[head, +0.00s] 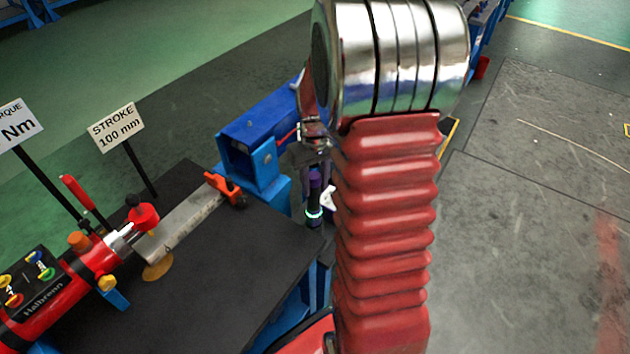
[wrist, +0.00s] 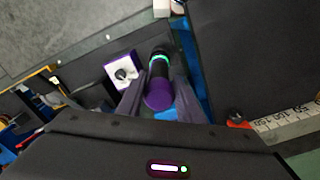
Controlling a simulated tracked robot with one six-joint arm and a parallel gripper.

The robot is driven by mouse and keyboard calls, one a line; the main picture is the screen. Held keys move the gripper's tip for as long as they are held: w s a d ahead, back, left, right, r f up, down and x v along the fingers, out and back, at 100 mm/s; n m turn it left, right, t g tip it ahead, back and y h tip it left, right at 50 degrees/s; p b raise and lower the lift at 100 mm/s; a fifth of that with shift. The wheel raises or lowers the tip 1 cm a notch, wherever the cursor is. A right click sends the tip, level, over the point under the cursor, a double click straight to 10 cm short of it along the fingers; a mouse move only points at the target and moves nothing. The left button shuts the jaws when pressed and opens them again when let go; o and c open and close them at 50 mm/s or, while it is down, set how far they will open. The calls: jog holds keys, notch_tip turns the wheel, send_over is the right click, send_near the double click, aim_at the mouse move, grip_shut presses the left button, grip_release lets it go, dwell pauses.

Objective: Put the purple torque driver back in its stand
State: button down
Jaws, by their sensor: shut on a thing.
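The purple torque driver (head: 315,193) hangs roughly upright below my gripper (head: 313,163), close to the black bench top's far right corner. In the wrist view the driver (wrist: 159,96) shows its purple end towards me, a black body and a glowing green-cyan ring. The two fingers of my gripper (wrist: 160,84) are shut on it from both sides. A white, purple-edged holder (wrist: 122,70) with a dark round centre, apparently the stand, lies just left of the driver, apart from it. In the head view a white piece (head: 328,199) shows beside the driver, mostly hidden by my arm.
The black bench top (head: 225,275) carries a red cylinder tool (head: 75,285) and a ruler-like bar (head: 185,226) with an orange clamp (head: 226,188). Two signs (head: 115,128) stand behind. Grey floor lies right.

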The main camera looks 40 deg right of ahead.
aim_at(315, 191)
jog(key=shift+f, duration=1.6)
jog(key=c, duration=1.2)
grip_release()
jog(key=shift+f, duration=0.1)
jog(key=shift+r, duration=2.55)
jog(key=shift+r, duration=0.1)
notch_tip(315, 191, up, 14)
jog(key=shift+f, duration=0.25)
